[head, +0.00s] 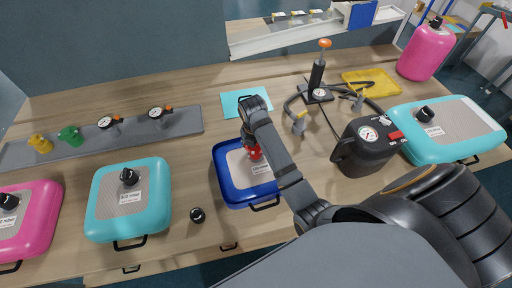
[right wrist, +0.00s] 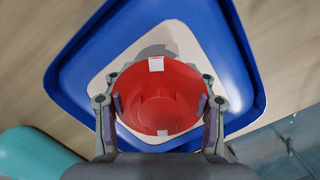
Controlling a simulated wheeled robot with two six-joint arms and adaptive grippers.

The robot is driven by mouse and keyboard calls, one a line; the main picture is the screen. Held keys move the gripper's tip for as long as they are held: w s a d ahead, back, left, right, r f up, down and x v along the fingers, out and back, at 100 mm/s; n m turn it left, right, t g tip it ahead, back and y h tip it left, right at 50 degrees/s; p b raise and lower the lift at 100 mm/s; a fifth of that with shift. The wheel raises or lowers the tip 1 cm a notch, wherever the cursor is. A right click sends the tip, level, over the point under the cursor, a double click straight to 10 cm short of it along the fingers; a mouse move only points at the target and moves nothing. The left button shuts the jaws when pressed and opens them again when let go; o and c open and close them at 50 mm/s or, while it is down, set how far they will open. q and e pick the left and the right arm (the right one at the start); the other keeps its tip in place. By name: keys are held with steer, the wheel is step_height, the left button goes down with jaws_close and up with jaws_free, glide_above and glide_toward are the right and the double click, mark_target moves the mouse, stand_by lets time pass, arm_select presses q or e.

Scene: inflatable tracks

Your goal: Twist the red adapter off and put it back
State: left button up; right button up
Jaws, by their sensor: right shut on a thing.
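The red adapter (head: 255,154) is over the middle of the blue inflatable pad (head: 229,188), near the grey panel on its top. In the right wrist view the red adapter (right wrist: 160,100) fills the middle as a round cup with white marks on its rim. My right gripper (right wrist: 160,108) is shut on it, with a finger at its left and right sides. In the head view my right gripper (head: 250,148) reaches down from above. The blue pad (right wrist: 75,80) lies behind the adapter. Whether the adapter is seated on the pad's valve is hidden. My left gripper is not in view.
A teal pad (head: 108,220) and a pink pad (head: 40,225) lie to the left. A black cap (head: 197,215) stands beside the blue pad. A grey strip (head: 90,148) holds coloured adapters and gauges. A black pump (head: 362,150) and another teal pad (head: 470,150) are right.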

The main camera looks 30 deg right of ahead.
steer(key=shift+r+m+p, duration=0.15)
steer(key=shift+m+p, duration=0.45)
steer(key=shift+p, duration=0.25)
steer(key=m+p, duration=0.3)
steer(key=shift+s+g, duration=0.1)
steer(key=shift+g, duration=0.2)
steer(key=shift+m+p, duration=0.35)
steer(key=shift+m, duration=0.15)
steer(key=shift+s+m+p, duration=0.1)
steer(key=shift+m+p, duration=0.5)
steer(key=shift+p, duration=0.05)
steer(key=m+p, duration=0.2)
steer(key=m, duration=0.1)
steer(key=shift+g, duration=0.3)
steer(key=shift+m+p, duration=0.3)
steer(key=shift+m, duration=0.2)
